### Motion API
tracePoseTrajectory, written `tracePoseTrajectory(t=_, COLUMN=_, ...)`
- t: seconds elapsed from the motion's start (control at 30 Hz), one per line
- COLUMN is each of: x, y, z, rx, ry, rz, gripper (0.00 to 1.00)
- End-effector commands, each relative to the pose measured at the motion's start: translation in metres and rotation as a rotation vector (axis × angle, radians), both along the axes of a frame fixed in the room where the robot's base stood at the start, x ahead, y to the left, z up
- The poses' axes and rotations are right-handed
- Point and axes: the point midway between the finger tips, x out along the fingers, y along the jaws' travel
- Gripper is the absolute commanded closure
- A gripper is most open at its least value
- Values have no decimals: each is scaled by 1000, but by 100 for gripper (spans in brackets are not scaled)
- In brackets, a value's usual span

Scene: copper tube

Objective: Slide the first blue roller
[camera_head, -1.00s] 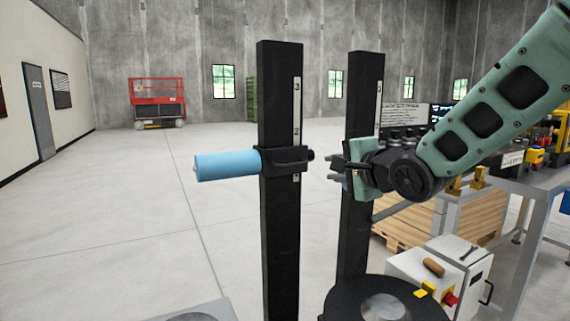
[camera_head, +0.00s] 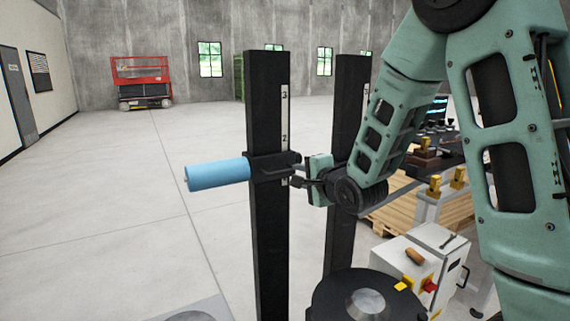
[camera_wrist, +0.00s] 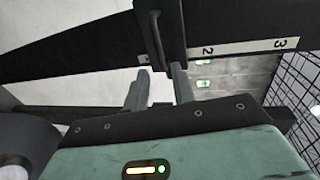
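The first blue roller (camera_head: 217,173) sticks out to the left from a black sliding bracket (camera_head: 272,166) on the front black post (camera_head: 268,235). The bracket sits just below the 2 on the post's scale. My gripper (camera_head: 300,183) is on the right side of this bracket, opposite the roller. In the wrist view the bracket (camera_wrist: 160,25) with its thin handle is just beyond the fingertips (camera_wrist: 161,72). The fingers are apart with nothing seen between them. The right finger overlaps the bracket's lower end; I cannot tell whether it touches. The roller is out of the wrist view.
A second black post (camera_head: 348,110) stands behind my gripper. A round black base (camera_head: 335,300) and a white control box (camera_head: 415,265) are below at the right. A pallet of wooden boards (camera_head: 400,222) stands behind. The floor left of the roller is clear.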

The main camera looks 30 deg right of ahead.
Motion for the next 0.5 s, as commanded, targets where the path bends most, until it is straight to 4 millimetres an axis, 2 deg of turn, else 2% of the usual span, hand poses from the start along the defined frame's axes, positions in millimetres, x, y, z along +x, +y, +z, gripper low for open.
tracePoseTrajectory(t=0.1, x=24, y=0, z=-4, rx=0, ry=2, rz=1, gripper=74)
tracePoseTrajectory(t=0.3, x=59, y=1, z=-12, rx=-1, ry=2, rz=2, gripper=74)
tracePoseTrajectory(t=0.5, x=79, y=0, z=-17, rx=0, ry=1, rz=0, gripper=74)
